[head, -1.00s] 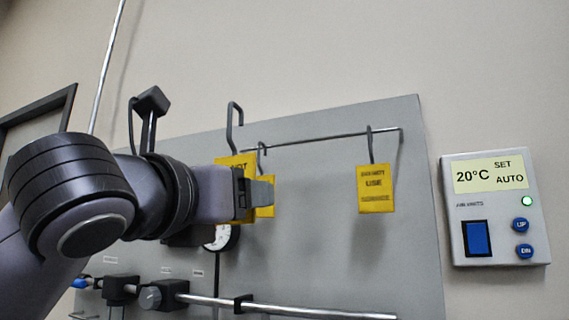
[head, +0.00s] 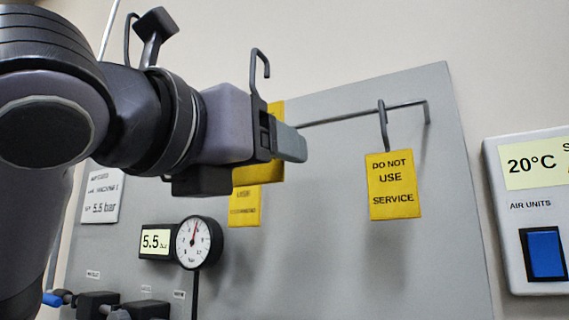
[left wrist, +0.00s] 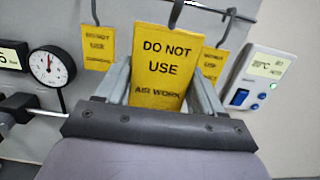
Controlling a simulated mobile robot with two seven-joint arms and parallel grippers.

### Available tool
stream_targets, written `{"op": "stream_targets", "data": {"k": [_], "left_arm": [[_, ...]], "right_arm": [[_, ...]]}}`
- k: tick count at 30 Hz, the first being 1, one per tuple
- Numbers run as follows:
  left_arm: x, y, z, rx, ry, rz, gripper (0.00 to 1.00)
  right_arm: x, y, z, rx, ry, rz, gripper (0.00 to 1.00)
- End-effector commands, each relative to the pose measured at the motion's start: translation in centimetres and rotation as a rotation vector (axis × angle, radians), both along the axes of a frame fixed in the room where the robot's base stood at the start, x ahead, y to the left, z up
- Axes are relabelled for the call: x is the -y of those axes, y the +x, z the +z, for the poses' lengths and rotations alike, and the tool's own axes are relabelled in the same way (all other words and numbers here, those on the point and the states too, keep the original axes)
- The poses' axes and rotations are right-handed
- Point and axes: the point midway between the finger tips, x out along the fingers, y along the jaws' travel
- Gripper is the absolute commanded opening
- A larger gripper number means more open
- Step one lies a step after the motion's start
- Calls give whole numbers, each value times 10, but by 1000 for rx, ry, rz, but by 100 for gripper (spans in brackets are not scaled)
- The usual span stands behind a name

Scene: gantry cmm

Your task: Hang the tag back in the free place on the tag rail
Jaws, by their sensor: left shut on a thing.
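My left gripper (head: 290,143) is shut on a yellow tag (head: 258,173), whose dark open hook (head: 256,70) stands up above the fingers. In the left wrist view the held tag (left wrist: 160,65) is upright between the fingers and reads "DO NOT USE". The tag rail (head: 350,113) is a thin bar on the grey panel. In the head view the held hook's top is higher than the rail; I cannot tell the depth gap. One yellow tag (head: 393,187) hangs near the rail's right end, and another (head: 244,206) is partly hidden behind my gripper. My right gripper is not in view.
A round gauge (head: 197,243) and a 5.5 display (head: 156,241) are on the panel (head: 330,240) below my gripper. A wall control unit (head: 530,225) is at the right. The rail between the hanging tags looks bare in the head view.

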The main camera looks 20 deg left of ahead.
Motion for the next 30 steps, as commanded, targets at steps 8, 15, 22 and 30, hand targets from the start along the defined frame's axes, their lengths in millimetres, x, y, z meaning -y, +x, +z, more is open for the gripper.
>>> {"op": "stream_targets", "data": {"k": [8,15,22,30], "left_arm": [[5,23,0,-3,2,0,48],[8,42,-1,-3,1,1,48],[12,60,0,-3,2,-1,48],[16,81,0,-4,1,1,48]], "right_arm": [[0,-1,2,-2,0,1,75],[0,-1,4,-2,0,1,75],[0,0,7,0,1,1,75],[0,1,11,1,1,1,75]]}}
